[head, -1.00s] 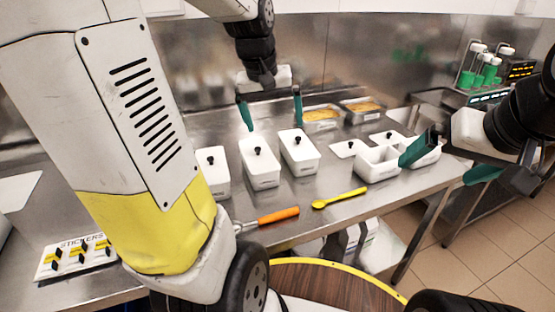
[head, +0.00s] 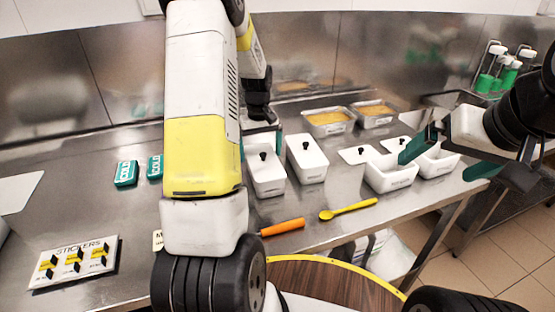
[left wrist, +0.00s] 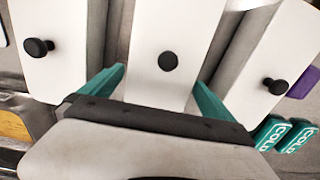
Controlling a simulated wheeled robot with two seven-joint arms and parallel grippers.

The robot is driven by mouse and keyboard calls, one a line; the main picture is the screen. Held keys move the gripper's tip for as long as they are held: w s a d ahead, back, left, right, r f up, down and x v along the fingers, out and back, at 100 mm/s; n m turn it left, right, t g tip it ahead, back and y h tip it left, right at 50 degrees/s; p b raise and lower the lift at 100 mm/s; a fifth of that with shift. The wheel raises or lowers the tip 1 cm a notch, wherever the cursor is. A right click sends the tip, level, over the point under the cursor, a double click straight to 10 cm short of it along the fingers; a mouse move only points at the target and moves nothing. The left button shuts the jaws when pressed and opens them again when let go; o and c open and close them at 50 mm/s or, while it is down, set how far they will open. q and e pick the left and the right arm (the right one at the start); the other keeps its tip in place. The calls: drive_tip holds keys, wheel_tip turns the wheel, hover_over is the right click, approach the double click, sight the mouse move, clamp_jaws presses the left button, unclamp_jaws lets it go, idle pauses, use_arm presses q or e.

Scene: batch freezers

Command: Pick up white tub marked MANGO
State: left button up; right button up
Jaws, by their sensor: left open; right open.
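A white lidded tub with a black knob (head: 263,168) stands on the steel table. A similar tub (head: 306,158) stands to its right. The left wrist view shows three such lids in a row: a middle one (left wrist: 160,30), one at the left (left wrist: 62,45) and one at the right (left wrist: 270,65). No tub's label is readable, so I cannot tell which is MANGO. My left gripper (head: 262,143) is open at the far end of the middle tub; in the left wrist view its teal fingers (left wrist: 158,80) lie either side of that tub. My right gripper (head: 450,157) is open and empty near open white tubs.
Open white tubs (head: 391,181) stand at the right, with loose lids behind. Steel pans of yellow food (head: 327,121) are at the back. An orange-handled tool (head: 283,227) and a yellow spoon (head: 348,209) lie in front. Teal COLD packs (head: 126,174) and a STICKERS board (head: 75,263) are at left.

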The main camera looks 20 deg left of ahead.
sight(261, 160)
use_arm(q)
wheel_tip(261, 160, down, 4)
drive_tip(key=shift+s+d, duration=0.1)
drive_tip(key=shift+s, duration=0.05)
drive_tip(key=shift+r, duration=0.1)
drive_tip(key=c, duration=1.9)
